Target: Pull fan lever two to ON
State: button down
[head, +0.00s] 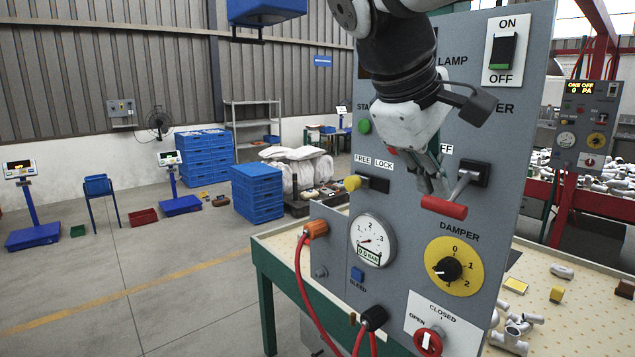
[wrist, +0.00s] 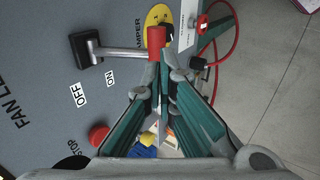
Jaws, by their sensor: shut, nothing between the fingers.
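The lever on the near grey panel (head: 408,95) has a red grip (head: 444,207) on a metal arm and a black mount (head: 480,174). Its arm sticks out from the panel, with the grip toward the lower left. In the wrist view the red grip (wrist: 156,38) lies just beyond my fingertips, beside the OFF label (wrist: 78,95) and ON label (wrist: 112,78). My gripper (head: 431,187) is shut and empty, close above the grip; whether it touches cannot be told. "FAN LE" lettering (wrist: 25,105) shows, but the lever's number is hidden.
The panel also bears a yellow knob (head: 353,183), a gauge (head: 373,240), a damper dial (head: 453,266) and a red valve knob (head: 428,342). A red hose (head: 305,275) hangs at its left. A second panel (head: 583,125) with a display reading "ONE OFF" stands at back right.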

aim_at(440, 210)
jog(key=shift+x, duration=1.35)
jog(key=shift+f, duration=0.15)
jog(key=shift+w+f+h+b, duration=0.1)
jog(key=shift+f+h+b, duration=0.25)
jog(key=shift+b, duration=0.35)
jog(key=shift+d+f+t+b, duration=0.1)
jog(key=shift+f+t+b, duration=0.25)
jog(key=shift+f, duration=0.3)
jog(key=shift+r, duration=0.25)
